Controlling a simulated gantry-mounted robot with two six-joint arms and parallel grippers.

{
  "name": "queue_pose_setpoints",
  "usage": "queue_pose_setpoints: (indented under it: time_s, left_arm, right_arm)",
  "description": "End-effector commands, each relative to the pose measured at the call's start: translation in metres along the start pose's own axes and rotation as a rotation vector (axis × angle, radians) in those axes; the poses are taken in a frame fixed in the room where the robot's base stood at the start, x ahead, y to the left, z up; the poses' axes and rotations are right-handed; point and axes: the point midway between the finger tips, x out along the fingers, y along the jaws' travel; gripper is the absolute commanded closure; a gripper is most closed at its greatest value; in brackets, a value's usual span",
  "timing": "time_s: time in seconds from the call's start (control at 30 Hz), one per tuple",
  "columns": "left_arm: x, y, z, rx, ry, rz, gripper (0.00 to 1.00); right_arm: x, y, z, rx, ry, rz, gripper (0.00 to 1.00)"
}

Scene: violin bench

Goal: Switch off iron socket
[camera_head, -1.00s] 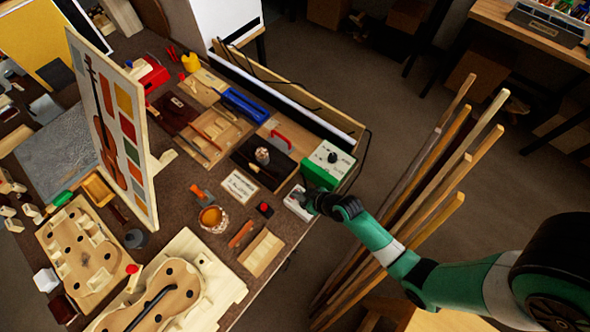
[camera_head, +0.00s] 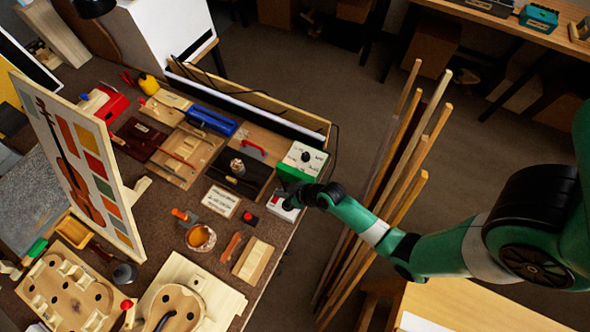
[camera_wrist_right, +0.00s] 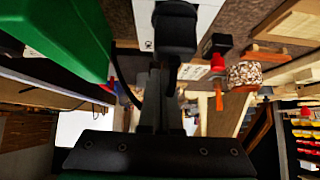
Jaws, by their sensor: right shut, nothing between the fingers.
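A small white box (camera_head: 284,208), which looks like the socket, lies at the right edge of the bench. Its far side is hidden by my right gripper. My right gripper (camera_head: 291,196) is shut and empty, with its tip right at the box; I cannot tell whether it touches. In the right wrist view the dark fingers (camera_wrist_right: 160,95) are together in front of a white panel (camera_wrist_right: 203,14), likely the same box. The switch's position is not readable. My left gripper is out of view.
A green box with a white dial face (camera_head: 302,160) stands just behind the gripper; its green side (camera_wrist_right: 60,35) is close in the wrist view. A black block with a red button (camera_head: 249,219) lies to the left. Wooden strips (camera_head: 400,165) stand upright beyond the bench edge.

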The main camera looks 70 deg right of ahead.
Motion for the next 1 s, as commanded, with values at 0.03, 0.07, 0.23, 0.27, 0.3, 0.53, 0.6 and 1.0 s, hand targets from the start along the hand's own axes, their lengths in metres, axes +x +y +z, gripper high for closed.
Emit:
queue_pose_setpoints:
  time_s: [0.03, 0.07, 0.23, 0.27, 0.3, 0.53, 0.6, 1.0]
  left_arm:
    - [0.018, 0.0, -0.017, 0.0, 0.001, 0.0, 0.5]
    - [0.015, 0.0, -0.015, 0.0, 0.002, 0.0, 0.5]
    - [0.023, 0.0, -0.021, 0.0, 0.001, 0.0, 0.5]
    - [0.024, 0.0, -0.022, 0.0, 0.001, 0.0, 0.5]
    - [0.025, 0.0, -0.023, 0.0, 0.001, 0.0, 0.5]
    - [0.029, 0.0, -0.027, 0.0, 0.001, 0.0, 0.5]
    - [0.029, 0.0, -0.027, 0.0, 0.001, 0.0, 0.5]
    - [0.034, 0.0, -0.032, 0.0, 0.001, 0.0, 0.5]
  right_arm:
    - [-0.017, -0.002, -0.02, -0.002, 0.004, -0.002, 1.0]
    - [-0.021, -0.001, -0.013, 0.0, 0.003, -0.001, 1.0]
    - [-0.063, 0.0, -0.012, 0.001, 0.008, 0.0, 1.0]
    - [-0.069, 0.0, -0.012, 0.001, 0.008, 0.0, 1.0]
    - [-0.077, 0.001, -0.012, 0.001, 0.009, 0.001, 1.0]
    - [-0.105, 0.001, -0.011, 0.0, 0.01, 0.0, 1.0]
    - [-0.107, 0.001, -0.011, -0.001, 0.01, -0.001, 1.0]
    - [-0.105, -0.01, -0.019, 0.003, 0.008, -0.046, 1.0]
